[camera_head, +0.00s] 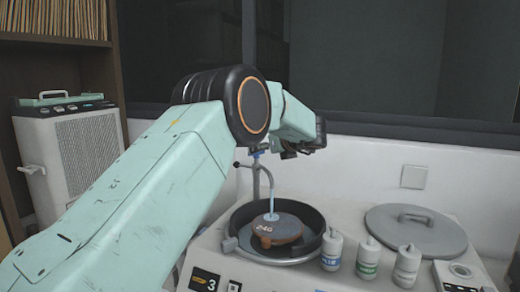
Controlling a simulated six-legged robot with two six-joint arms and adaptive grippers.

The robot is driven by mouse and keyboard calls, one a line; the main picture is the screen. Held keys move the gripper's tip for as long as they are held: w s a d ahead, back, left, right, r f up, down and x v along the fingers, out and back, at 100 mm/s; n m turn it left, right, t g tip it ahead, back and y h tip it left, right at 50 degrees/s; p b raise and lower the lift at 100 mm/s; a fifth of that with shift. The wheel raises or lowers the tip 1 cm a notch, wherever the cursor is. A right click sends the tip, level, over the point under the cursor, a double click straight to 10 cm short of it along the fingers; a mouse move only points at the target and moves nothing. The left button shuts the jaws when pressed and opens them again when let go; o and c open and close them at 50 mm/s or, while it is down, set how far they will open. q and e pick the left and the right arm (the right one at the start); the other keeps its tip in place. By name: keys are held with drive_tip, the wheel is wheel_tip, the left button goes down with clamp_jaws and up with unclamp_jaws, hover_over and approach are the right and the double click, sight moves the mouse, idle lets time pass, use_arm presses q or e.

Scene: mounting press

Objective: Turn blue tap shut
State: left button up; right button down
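The blue tap (258,153) shows as a small blue part on top of a thin grey pipe (256,180) behind the round basin. The pipe curves over and a pale blue stream of water (271,202) falls from it onto the brown disc (278,229) in the basin. My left arm reaches in from the left, and its dark gripper (290,153) hangs just to the right of the tap, close to it in the picture. Whether they touch, and how far its fingers are apart, I cannot tell. My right gripper is not in view.
The black-rimmed basin (317,222) sits in a white machine. Several white bottles (332,249) stand right of it, near a grey round lid (416,230) with a handle. A white wall with a socket plate (414,177) rises behind. A white appliance (70,150) stands at left.

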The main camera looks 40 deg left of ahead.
sight(256, 155)
use_arm(q)
drive_tip(key=p+x, duration=0.1)
drive_tip(key=x, duration=0.3)
drive_tip(key=shift+w+a+f, duration=0.15)
drive_tip(key=shift+w+a, duration=0.05)
drive_tip(key=shift+a, duration=0.1)
drive_tip(key=shift+s, duration=0.1)
drive_tip(key=shift+c, duration=0.4)
drive_tip(key=c, duration=1.1)
